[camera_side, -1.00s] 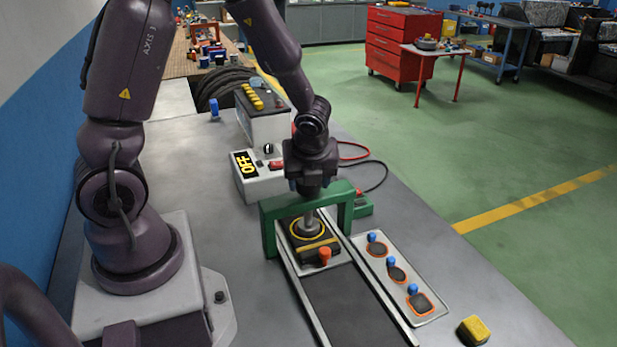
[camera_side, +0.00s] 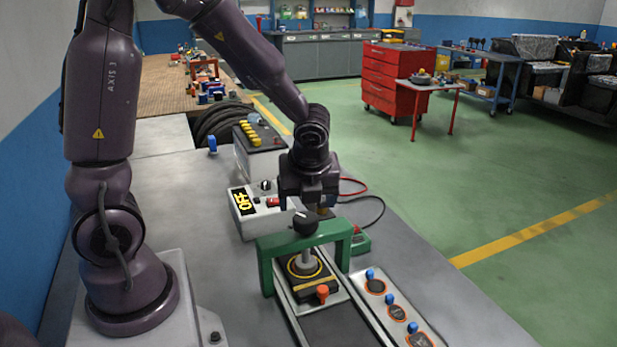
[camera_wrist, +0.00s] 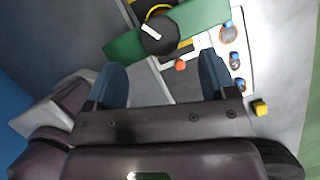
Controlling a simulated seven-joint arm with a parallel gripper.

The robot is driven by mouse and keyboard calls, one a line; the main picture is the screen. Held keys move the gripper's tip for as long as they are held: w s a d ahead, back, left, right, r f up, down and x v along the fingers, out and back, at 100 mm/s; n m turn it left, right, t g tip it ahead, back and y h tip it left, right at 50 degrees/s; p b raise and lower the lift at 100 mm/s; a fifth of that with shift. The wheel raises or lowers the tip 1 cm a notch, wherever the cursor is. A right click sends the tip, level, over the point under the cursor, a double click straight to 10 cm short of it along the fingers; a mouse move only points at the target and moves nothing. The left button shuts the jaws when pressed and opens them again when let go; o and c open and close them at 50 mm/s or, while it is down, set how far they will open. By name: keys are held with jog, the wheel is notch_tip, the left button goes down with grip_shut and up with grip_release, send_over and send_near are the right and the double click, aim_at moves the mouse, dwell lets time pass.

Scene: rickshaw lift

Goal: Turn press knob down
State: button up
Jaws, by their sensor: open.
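The press knob (camera_side: 305,222) is black with a white pointer line. It sits on top of the green press frame (camera_side: 268,244). In the wrist view the knob (camera_wrist: 160,33) shows at the top centre, beyond my fingertips. My gripper (camera_wrist: 160,62) is open, with two blue fingers apart and nothing between them. In the side view my gripper (camera_side: 320,208) is just above and behind the knob, and the fingers are mostly hidden. Below the frame, a grey ram stands over a black block (camera_side: 304,284) with yellow markings.
An orange knob (camera_side: 322,292) is on the block's front. A plate (camera_side: 390,302) with blue pegs lies to the right. A white box (camera_side: 252,222) reading OFF and a battery (camera_side: 260,150) stand behind.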

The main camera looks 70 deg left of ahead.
jog(key=v, duration=0.6)
jog(key=shift+r, duration=0.45)
jog(key=shift+d, duration=0.15)
jog(key=s+d+r+n+t+h, duration=0.2)
jog(key=s+d+r+n, duration=0.1)
jog(key=n, duration=0.7)
jog(key=s+d+r+n+t+h, duration=0.2)
jog(key=s+r+n, duration=0.3)
jog(key=n, duration=0.6)
jog(key=shift+s+d, duration=0.45)
jog(key=shift+s, duration=0.6)
